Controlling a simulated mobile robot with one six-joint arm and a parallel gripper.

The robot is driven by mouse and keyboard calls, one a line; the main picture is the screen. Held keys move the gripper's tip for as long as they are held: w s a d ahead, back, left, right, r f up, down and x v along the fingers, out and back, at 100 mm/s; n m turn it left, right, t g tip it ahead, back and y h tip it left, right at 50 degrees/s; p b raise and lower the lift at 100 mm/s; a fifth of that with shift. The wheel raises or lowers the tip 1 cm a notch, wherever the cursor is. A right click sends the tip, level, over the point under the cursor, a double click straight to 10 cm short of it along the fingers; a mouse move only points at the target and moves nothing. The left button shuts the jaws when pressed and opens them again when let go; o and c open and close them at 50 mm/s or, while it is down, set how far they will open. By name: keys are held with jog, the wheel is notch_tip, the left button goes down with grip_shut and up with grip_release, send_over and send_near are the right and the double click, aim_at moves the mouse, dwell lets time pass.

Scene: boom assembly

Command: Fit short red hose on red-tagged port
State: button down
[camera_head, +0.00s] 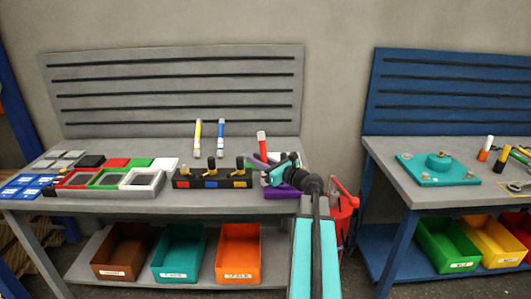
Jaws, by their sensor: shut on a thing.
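The black port block (203,184) lies on the grey bench to the left of my gripper, with brass, black-topped ports. The port with the red tag (184,185) is at its left end, apart from the hose. A blue tag (211,184) is in the middle and a yellow tag (239,184) is at the right.
A yellow hose (197,134) and a blue hose (220,137) stand behind the block. Framed trays (143,184) lie to its left. A purple object (279,192) is beside my arm. Bins (238,255) sit below the grey bench (92,203). A blue bench (398,185) stands right.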

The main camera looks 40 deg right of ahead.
jog(key=a+f+n+g+y, duration=0.2)
jog(key=a+f+n+y, duration=0.1)
jog(key=a, duration=1.1)
jog(key=a+f+n+g+y, duration=0.3)
jog(key=a+f+y, duration=0.2)
jog(key=a, duration=0.9)
jog(key=a+f+n+g+y, duration=0.2)
jog(key=a+f+n+y, duration=0.1)
jog(key=a, duration=1)
jog(key=shift+a+f+n+y, duration=0.35)
jog(key=shift+f+y, duration=0.3)
jog(key=shift+y, duration=0.25)
jog(key=shift+w+a, duration=0.1)
jog(key=shift+a, duration=0.1)
